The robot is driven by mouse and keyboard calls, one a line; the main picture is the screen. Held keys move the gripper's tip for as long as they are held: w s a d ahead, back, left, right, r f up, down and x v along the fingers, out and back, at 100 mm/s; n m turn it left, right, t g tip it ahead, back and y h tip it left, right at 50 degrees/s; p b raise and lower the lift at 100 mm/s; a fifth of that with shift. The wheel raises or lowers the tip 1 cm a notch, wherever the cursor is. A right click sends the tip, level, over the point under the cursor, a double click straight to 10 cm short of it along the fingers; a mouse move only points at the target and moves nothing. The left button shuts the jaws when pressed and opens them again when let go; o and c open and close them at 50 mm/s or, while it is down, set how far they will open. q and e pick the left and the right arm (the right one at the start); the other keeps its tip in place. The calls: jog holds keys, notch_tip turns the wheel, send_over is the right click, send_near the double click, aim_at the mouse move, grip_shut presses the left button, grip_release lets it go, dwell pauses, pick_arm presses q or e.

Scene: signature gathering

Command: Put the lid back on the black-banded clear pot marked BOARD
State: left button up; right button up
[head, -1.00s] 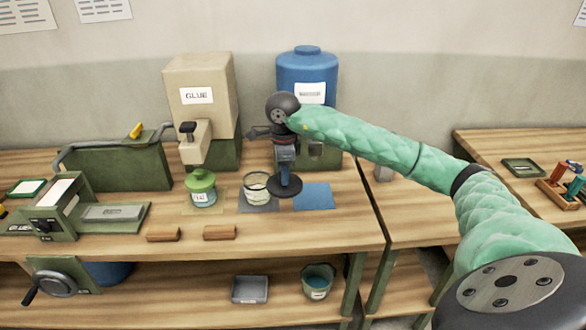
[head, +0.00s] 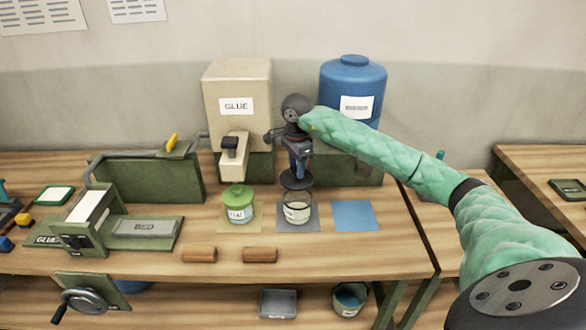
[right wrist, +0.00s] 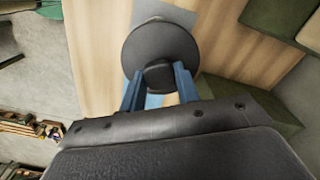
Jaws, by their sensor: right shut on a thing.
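The clear pot (head: 297,213) with a dark rim band and a white label stands open on a grey mat on the bench. The label is too small to read for certain. My right gripper (head: 299,168) is shut on the dark round lid (head: 296,180) and holds it just above the pot. In the right wrist view the blue fingers pinch the knob of the lid (right wrist: 160,48), and the lid hides the pot. A small gap seems to show between lid and rim. My left gripper is not in view.
A green-lidded pot (head: 237,202) stands close left of the clear pot. A blue mat (head: 354,215) lies bare to the right. The glue dispenser (head: 238,110) and blue tank (head: 352,90) stand behind. Two brown blocks (head: 260,255) lie in front.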

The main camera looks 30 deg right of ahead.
aim_at(298, 182)
jog(key=shift+s+d+r+n, duration=0.1)
jog(key=shift+s+d+n, duration=0.1)
jog(key=shift+n, duration=0.4)
jog(key=shift+s+n, duration=0.1)
jog(key=shift+n, duration=0.3)
jog(key=shift+f, duration=1.55)
jog(key=shift+f+b, duration=0.3)
jog(key=shift+f, duration=0.4)
jog(key=shift+f+b, duration=0.45)
jog(key=shift+b, duration=0.05)
jog(key=shift+f, duration=0.3)
jog(key=shift+f+b, duration=0.2)
jog(key=shift+b, duration=0.2)
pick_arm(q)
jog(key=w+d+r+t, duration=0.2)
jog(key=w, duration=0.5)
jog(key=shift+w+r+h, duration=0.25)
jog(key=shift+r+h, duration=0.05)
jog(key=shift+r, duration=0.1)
